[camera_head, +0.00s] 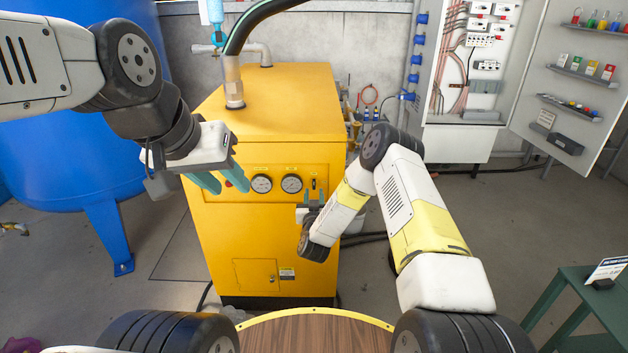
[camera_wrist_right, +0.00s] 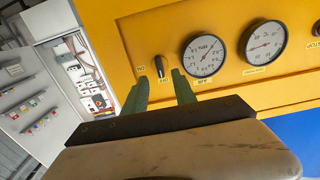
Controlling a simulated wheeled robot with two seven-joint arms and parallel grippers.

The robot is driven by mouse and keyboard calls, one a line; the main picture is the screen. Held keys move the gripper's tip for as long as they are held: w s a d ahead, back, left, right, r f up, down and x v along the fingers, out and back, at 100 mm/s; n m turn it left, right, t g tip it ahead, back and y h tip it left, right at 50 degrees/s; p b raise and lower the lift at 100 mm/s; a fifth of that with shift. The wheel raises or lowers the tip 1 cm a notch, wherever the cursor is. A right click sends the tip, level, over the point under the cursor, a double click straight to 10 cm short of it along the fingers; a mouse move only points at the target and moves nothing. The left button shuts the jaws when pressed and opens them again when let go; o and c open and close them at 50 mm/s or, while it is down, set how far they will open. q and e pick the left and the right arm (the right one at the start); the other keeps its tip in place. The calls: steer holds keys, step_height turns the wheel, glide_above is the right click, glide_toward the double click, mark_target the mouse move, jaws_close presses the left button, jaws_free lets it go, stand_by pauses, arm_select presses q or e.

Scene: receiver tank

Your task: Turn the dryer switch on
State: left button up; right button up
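The yellow dryer cabinet (camera_head: 270,95) stands in front of me with a panel of two round gauges. My right gripper (camera_head: 313,197) is just below the switch. In the right wrist view its two green fingers (camera_wrist_right: 161,80) are open, and the switch appears between and beyond their tips, seemingly untouched. My left gripper (camera_head: 231,188) is open and empty before the panel's left part.
The gauges (camera_head: 291,184) lie close left of the switch. A red button (camera_head: 228,183) is partly behind the left fingers. A blue tank (camera_head: 60,160) stands left, an open electrical cabinet (camera_head: 460,140) at the back right, a green table (camera_head: 590,300) at lower right. A round wooden top (camera_head: 315,335) is nearest.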

mark_target(314, 185)
steer(key=shift+w, duration=2.4)
steer(key=shift+c, duration=0.4)
jaws_close()
